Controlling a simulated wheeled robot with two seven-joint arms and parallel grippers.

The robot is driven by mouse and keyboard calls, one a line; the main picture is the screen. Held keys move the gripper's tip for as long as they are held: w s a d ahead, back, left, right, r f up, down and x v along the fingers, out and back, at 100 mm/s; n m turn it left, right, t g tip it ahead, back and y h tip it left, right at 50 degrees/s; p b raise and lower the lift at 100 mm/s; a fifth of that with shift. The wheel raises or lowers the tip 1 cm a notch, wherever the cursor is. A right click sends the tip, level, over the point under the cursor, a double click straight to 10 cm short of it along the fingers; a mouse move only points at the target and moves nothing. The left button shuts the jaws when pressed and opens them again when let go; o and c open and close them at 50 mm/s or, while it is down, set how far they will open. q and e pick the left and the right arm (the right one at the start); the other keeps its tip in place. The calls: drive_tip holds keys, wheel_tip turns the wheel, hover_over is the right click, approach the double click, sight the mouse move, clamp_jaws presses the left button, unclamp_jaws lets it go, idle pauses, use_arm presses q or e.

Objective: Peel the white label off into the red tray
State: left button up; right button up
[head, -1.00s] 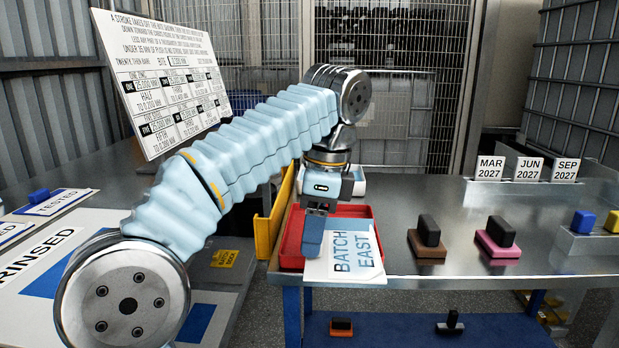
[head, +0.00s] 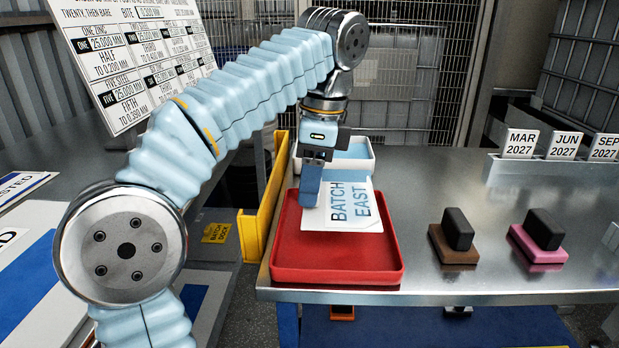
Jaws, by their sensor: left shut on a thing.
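Whether the label touches the tray cannot be told. The front of the red tray is bare and empty. My right gripper is not in view.
A white bin with a blue inside (head: 355,166) stands behind the red tray. Brown (head: 438,246) and pink (head: 546,255) blocks with black grips sit to the right. A yellow guard (head: 262,205) stands left of the table. The steel table between has free room.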

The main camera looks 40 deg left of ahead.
use_arm(q)
drive_tip(key=shift+f+b, duration=1.65)
drive_tip(key=shift+f, duration=0.6)
drive_tip(key=shift+f+b, duration=0.35)
drive_tip(key=shift+f, duration=0.2)
drive_tip(key=shift+f, duration=0.35)
drive_tip(key=o, duration=1.1)
drive_tip(key=shift+o, duration=0.2)
